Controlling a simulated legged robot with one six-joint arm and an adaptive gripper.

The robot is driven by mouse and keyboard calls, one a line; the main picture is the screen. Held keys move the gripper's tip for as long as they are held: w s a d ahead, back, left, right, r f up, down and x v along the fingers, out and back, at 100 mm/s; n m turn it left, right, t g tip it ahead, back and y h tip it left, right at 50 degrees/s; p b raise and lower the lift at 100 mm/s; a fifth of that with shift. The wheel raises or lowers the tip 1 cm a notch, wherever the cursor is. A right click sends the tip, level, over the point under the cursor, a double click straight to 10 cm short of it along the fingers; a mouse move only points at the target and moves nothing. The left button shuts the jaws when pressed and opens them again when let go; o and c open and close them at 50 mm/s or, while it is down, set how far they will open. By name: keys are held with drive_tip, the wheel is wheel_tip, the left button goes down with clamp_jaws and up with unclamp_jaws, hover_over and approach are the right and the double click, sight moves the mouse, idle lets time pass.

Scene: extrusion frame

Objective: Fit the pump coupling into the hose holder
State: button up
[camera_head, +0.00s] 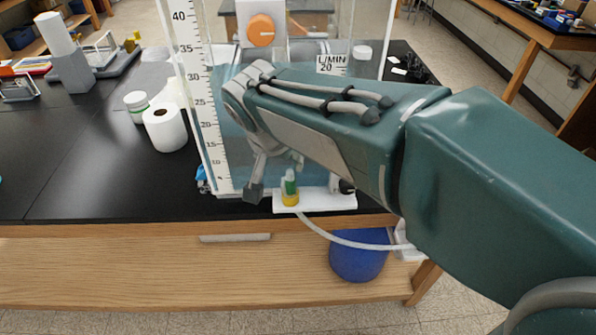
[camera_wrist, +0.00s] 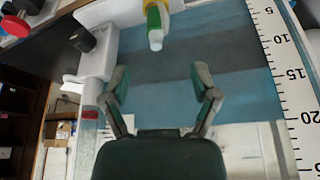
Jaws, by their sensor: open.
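The pump coupling (camera_head: 289,188), green with a yellow lower band, stands roughly upright at the white hose holder (camera_head: 340,203) at the bench's front edge. It also shows in the wrist view (camera_wrist: 155,22), pale tip toward me. I cannot tell whether it is seated in the holder or only in front of it. A pale hose (camera_head: 340,240) runs from its lower end to the right. In the wrist view my gripper (camera_wrist: 160,84) is empty, fingertips apart from the coupling.
A clear water tank with a ruler scale (camera_head: 204,110) stands behind my gripper. An orange knob (camera_head: 261,30) is above. A paper roll (camera_head: 165,128) stands left on the black bench. A blue bin (camera_head: 357,262) is below. A black knob (camera_wrist: 82,39) is beside the holder.

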sight(289, 180)
drive_tip(key=x, duration=1)
drive_tip(key=shift+d+f, duration=0.25)
drive_tip(key=shift+f, duration=0.1)
clamp_jaws()
